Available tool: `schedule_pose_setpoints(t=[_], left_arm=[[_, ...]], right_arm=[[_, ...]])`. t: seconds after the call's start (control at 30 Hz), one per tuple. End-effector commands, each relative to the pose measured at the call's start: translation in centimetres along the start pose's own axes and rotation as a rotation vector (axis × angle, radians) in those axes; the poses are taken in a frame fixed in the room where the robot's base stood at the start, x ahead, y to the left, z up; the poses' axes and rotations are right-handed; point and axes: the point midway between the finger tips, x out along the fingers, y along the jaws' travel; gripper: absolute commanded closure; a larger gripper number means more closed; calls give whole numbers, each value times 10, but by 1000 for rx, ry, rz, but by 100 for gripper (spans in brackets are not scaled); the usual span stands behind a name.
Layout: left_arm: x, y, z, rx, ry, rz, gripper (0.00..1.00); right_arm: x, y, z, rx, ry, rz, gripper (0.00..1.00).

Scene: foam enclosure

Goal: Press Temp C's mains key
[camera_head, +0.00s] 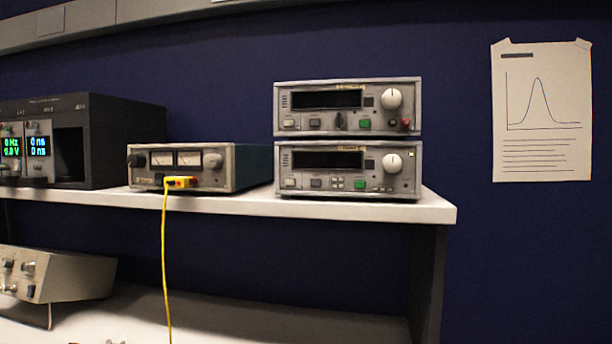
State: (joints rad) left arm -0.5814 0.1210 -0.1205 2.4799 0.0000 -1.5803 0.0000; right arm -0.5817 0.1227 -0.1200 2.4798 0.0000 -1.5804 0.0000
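Two similar grey instruments are stacked at the right end of the shelf. The upper instrument (347,107) has a dark display, a large white knob and a green key (365,123). The lower instrument (348,169) has a dark display, a white knob and a green key (360,184). Both displays look unlit. Each carries a small yellow label on top of its front, too small to read, so I cannot tell which one is Temp C. The keys' markings are also unreadable. Neither of my grippers is in view.
A grey two-meter unit (198,167) with a yellow plug and hanging yellow cable (165,260) stands left of the stack. A dark rack (120,120) with lit displays is farther left. The white shelf (420,208) ends at right. A sloped box (60,275) sits below.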

Motion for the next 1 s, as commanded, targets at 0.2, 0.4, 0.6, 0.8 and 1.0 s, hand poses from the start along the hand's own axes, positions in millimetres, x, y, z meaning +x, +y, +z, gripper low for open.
schedule_pose_setpoints(t=[0.2,0.4,0.6,0.8,1.0], left_arm=[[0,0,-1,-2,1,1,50],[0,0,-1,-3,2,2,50],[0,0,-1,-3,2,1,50],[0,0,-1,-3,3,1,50],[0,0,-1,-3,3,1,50]], right_arm=[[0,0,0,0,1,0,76],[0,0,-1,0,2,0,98],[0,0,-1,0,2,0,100],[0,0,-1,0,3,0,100],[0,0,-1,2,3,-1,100]])
